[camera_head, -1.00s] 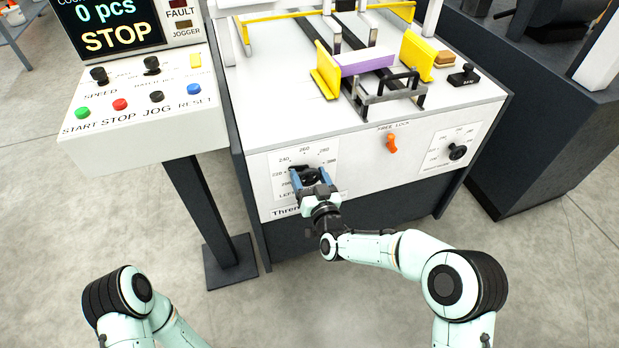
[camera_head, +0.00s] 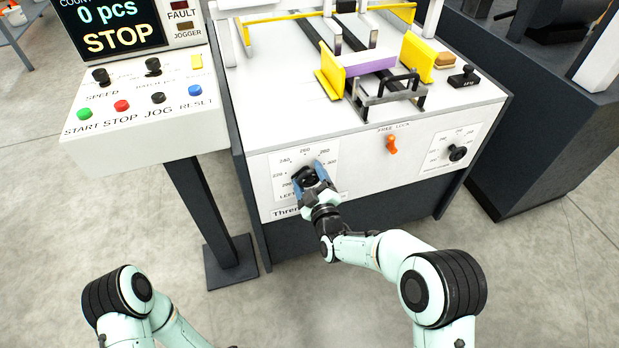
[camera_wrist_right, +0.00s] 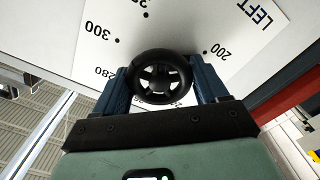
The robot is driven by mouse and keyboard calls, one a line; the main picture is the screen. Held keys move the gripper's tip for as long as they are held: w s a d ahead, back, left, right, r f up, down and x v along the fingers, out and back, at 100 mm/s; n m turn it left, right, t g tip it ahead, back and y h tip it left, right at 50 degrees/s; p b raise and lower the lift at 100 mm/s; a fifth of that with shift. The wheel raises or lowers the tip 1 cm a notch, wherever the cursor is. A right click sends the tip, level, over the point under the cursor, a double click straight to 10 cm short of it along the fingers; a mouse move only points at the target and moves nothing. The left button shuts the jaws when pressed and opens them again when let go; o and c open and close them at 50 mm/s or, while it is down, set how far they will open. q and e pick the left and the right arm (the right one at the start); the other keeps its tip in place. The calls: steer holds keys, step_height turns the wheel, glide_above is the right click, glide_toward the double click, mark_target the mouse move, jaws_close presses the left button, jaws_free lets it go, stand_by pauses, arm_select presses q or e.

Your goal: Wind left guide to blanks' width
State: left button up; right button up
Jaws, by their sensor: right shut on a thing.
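My right gripper (camera_head: 309,177) is shut on the black left-guide handwheel (camera_wrist_right: 160,80) on the machine's front panel. In the right wrist view the blue fingers stand on either side of the wheel's rim. A printed number scale (camera_wrist_right: 117,40) surrounds the wheel; the gripper hides part of it. On the machine top, the yellow left guide (camera_head: 331,74) stands at the left end of the purple blanks (camera_head: 371,67). The yellow right guide (camera_head: 417,57) stands at their right. I cannot tell whether the left guide touches the blanks. My left gripper is out of frame.
An orange free lock lever (camera_head: 391,145) and a second black knob (camera_head: 457,153) are on the front panel to the right. A control panel (camera_head: 140,128) on a dark post stands at the left; its display reads STOP. The floor in front is clear.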

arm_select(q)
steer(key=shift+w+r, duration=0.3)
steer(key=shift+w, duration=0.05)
arm_select(e)
steer(key=shift+r+n, duration=0.1)
steer(key=shift+n, duration=1)
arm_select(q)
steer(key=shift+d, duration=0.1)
arm_select(e)
steer(key=o, duration=1)
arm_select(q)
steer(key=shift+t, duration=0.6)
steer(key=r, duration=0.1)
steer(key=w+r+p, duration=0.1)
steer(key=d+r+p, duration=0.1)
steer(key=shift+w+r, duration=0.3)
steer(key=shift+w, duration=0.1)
arm_select(e)
steer(key=v, duration=1.3)
steer(key=shift+s, duration=0.2)
